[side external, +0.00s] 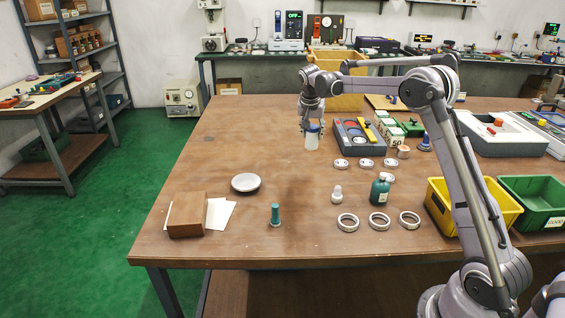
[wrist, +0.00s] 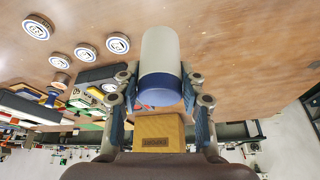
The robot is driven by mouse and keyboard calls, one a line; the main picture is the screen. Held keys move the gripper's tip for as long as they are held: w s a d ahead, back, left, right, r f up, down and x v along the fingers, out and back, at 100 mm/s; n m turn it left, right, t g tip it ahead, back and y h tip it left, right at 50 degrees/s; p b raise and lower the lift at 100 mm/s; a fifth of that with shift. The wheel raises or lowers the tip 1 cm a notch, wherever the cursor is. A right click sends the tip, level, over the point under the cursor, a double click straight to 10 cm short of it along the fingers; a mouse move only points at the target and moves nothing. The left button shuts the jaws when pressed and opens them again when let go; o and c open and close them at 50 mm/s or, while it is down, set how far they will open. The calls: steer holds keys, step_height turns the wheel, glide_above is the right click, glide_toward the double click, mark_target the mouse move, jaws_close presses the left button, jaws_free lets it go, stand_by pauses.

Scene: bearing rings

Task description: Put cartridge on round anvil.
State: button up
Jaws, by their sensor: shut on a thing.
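My gripper (side external: 312,123) is over the back half of the table in the side view, pointing down. It is shut on the cartridge (side external: 312,143), a white cylinder with a blue end, held upright with the blue end up. In the wrist view the cartridge (wrist: 161,52) sits between the two fingers of my gripper (wrist: 160,85). I cannot tell whether its lower end touches the table. A round pale disc (side external: 245,182), which looks like the round anvil, lies flat and empty on the table, nearer the front and left of my gripper.
A brown block (side external: 187,215) and white papers (side external: 221,213) lie left of the disc. A green peg (side external: 275,215), a teal bottle (side external: 380,191) and several metal rings (side external: 348,222) stand nearer the front. A divided tray (side external: 352,146) is right of my gripper. Table between cartridge and disc is clear.

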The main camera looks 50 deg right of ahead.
steer(key=w+a+r, duration=0.2)
steer(key=w+a, duration=0.3)
steer(key=a, duration=0.6)
glide_above(246, 181)
step_height(246, 181, down, 7)
steer(key=shift+n, duration=0.3)
steer(key=shift+f, duration=2.2)
steer(key=shift+f, duration=0.15)
steer(key=o, duration=1.2)
